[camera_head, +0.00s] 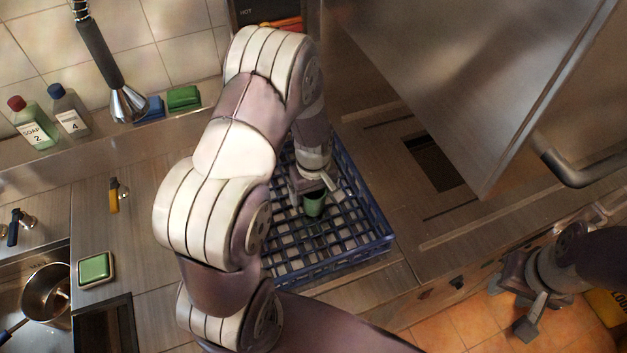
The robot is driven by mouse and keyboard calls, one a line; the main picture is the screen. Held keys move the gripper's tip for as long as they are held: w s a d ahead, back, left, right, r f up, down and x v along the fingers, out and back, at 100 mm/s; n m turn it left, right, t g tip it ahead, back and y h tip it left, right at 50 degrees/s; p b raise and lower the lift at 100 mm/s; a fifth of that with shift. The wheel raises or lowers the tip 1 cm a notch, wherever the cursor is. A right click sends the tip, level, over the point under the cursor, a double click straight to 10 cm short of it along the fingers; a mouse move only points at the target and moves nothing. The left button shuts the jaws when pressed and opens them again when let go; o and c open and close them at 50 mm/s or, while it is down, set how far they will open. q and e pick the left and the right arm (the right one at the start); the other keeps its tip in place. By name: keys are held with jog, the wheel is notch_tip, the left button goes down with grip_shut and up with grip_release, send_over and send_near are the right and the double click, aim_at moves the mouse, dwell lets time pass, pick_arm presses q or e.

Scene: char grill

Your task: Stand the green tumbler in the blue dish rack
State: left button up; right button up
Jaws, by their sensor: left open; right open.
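The green tumbler (313,205) is inside the blue dish rack (372,252), toward its middle, and looks about upright. My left gripper (314,187) is just above the tumbler with its jaws open, its fingers at or near the rim. I cannot tell whether the fingers touch it. My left arm hides the rack's left side and part of its back. My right gripper (527,307) is open and empty, low at the right beyond the counter's front edge, over the tiled floor.
A large steel hood door (470,70) with a handle (570,170) stands to the right of the rack. Soap bottles (35,125), sponges (184,98) and a spray tap (127,103) are at the left back. A pot (45,290) sits in the sink at left.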

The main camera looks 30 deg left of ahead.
pick_arm(q)
notch_tip(320, 180, up, 10)
jog(key=f+b, duration=0.1)
jog(key=s+d+r+m+t, duration=0.1)
jog(key=s+d+r+m, duration=0.2)
jog(key=s+m, duration=0.6)
jog(key=shift+d+m, duration=0.6)
jog(key=shift+d, duration=0.6)
